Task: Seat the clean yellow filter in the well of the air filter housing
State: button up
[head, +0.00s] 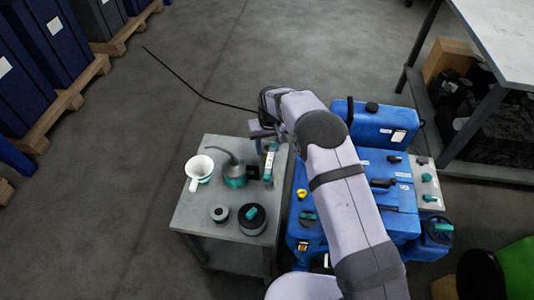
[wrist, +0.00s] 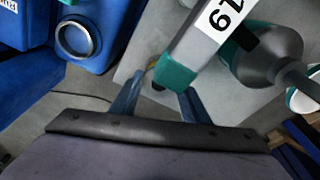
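I cannot make out the clean yellow filter in either view; only a small yellowish sliver shows between my fingers in the wrist view. My gripper (wrist: 162,84) hangs over the far right edge of the grey table, its two fingers apart. The teal end of a grey labelled device (wrist: 195,45) appears between and beyond the fingertips; whether they touch it is unclear. A round grey-rimmed opening (wrist: 77,40) shows on a blue part at upper left in the wrist view. I cannot tell whether it is the filter housing's well.
The table (head: 190,222) bears a white funnel (head: 199,170), a teal oil can (head: 234,172), a dark round container (head: 251,217) and a smaller one (head: 219,213). The blue engine (head: 385,165) stands to the right, partly behind my arm. Open floor lies left.

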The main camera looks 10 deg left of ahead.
aim_at(267, 147)
jog(key=shift+r, duration=0.1)
jog(key=shift+c, duration=0.3)
jog(key=shift+r+p, duration=1.5)
jog(key=shift+r, duration=0.7)
jog(key=w+d+r, duration=0.1)
jog(key=w+d, duration=0.3)
jog(key=d, duration=1.2)
jog(key=shift+p, duration=0.45)
jog(key=shift+d, duration=0.1)
